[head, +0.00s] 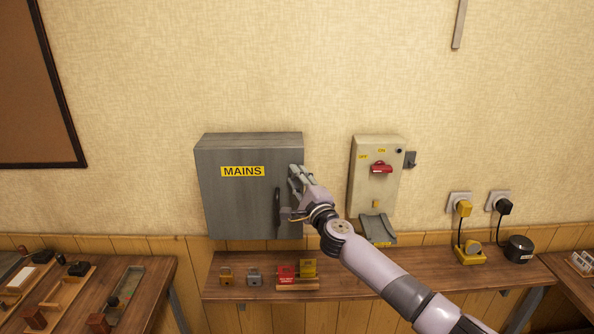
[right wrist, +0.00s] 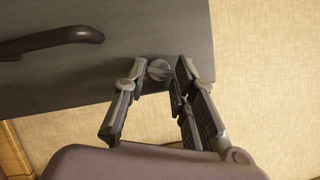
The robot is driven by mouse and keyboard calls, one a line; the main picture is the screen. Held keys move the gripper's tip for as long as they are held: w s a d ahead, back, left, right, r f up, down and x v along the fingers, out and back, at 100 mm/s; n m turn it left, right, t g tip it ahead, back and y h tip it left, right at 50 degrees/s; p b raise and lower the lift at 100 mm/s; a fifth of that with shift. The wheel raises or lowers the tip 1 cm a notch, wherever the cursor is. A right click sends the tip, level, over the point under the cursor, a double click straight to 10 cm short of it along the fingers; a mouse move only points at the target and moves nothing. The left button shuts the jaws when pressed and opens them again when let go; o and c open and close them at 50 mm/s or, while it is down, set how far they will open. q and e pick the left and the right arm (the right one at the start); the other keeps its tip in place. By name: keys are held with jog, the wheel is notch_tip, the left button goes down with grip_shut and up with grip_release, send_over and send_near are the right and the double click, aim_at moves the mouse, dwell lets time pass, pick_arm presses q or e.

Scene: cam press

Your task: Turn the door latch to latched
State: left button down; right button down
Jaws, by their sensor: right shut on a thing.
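The grey MAINS cabinet (head: 220,206) hangs on the wall with its door closed flush as far as I can see. Its dark handle (head: 277,206) is on the door's right part, and it also shows in the right wrist view (right wrist: 55,42). The round grey door latch (right wrist: 159,69) sits near the door's edge in the right wrist view. My right gripper (right wrist: 161,74) has its fingers on either side of the latch, shut on it. In the head view my right gripper (head: 293,193) covers the latch. My left gripper is not in view.
A beige switch box (head: 366,190) with a red lever hangs right of the cabinet. Plugs and a yellow block stand at right. Side benches (head: 150,290) hold trays. Wall above the cabinet is clear.

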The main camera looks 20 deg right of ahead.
jog(key=shift+r+n+g, duration=0.1)
jog(key=shift+n+g, duration=0.5)
jog(key=shift+n, duration=0.8)
jog(key=c, duration=1.3)
grip_release()
jog(key=s, duration=0.4)
jog(key=s+d, duration=0.1)
jog(key=s, duration=0.7)
jog(key=shift+d+f, duration=0.15)
jog(key=shift+f, duration=0.1)
